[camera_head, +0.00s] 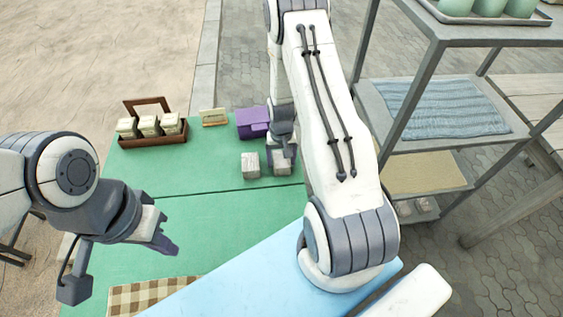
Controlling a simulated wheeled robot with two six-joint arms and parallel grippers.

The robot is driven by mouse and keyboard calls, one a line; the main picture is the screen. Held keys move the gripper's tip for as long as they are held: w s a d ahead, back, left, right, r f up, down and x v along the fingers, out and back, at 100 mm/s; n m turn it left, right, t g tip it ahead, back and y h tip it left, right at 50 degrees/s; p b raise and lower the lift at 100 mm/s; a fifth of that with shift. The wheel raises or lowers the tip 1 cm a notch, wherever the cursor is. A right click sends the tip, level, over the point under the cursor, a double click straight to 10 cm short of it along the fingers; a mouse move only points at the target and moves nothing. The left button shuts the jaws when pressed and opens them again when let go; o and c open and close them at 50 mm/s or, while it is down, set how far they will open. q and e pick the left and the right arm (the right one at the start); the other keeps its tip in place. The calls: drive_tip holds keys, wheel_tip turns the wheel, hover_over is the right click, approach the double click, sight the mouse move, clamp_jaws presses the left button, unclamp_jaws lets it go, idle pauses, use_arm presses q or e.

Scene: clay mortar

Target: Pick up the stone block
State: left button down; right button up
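Two pale grey stone blocks are on the green table. One stone block (250,166) stands free near the middle. The other stone block (282,168) is just to its right, directly beneath and partly hidden by my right gripper (282,153). The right gripper points down with its fingers at that block; I cannot tell whether they are closed on it.
A purple box (253,122) stands just behind the blocks. A small tan card-like piece (214,117) and a brown wooden tray (177,141) with 3 pale containers are at the back left. A grey shelf (410,132) stands at right. The green table (200,215) is clear in the middle; a checked cloth (150,294) lies in front.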

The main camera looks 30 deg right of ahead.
clamp_jaws()
drive_tip(key=shift+r, duration=0.1)
drive_tip(key=shift+r, duration=0.4)
drive_tip(key=r, duration=0.3)
drive_tip(key=shift+s+d+r, duration=0.15)
drive_tip(key=shift+s+r, duration=0.2)
drive_tip(key=s+d+r+b, duration=0.1)
drive_tip(key=s+d+r, duration=0.2)
drive_tip(key=s+r, duration=0.3)
drive_tip(key=s, duration=0.4)
drive_tip(key=shift+s+d+r, duration=0.2)
